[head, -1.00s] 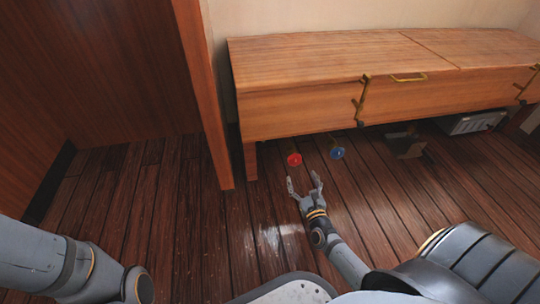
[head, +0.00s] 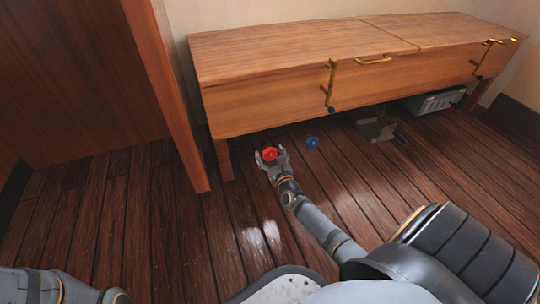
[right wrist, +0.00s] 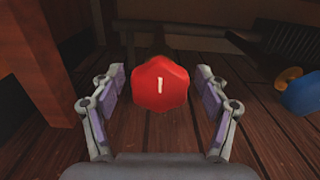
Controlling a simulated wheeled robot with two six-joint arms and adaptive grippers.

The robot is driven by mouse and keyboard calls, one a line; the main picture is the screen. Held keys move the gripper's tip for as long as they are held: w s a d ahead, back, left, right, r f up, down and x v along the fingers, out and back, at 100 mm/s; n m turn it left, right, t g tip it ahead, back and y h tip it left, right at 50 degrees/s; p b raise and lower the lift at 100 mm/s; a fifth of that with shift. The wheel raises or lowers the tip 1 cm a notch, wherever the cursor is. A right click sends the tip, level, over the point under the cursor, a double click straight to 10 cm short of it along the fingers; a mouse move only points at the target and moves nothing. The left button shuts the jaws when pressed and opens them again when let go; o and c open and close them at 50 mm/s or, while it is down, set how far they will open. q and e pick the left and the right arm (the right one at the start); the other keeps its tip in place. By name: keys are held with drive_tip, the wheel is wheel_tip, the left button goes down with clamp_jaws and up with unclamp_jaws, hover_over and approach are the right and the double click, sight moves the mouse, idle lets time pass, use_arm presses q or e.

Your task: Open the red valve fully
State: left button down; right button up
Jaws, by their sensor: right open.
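The red valve (head: 270,153) is a small red knob low under the front edge of the wooden bench. In the right wrist view the red valve (right wrist: 160,84) faces me, with a short pale mark upright on it. My right gripper (head: 269,160) is open around it, one finger on each side. In the right wrist view the fingers of my right gripper (right wrist: 158,98) stand apart from the knob, with gaps on both sides. Of my left arm only grey links show at the lower left; its gripper is out of view.
A blue valve (head: 312,142) sits to the right of the red one; it also shows in the right wrist view (right wrist: 302,92). The bench (head: 300,90) overhangs both, with a leg (head: 223,160) at left. A grey box (head: 435,102) and a dark pan-like object (head: 376,129) lie farther right.

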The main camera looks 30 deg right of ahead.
drive_tip(key=c, duration=1.1)
drive_tip(key=shift+c, duration=0.2)
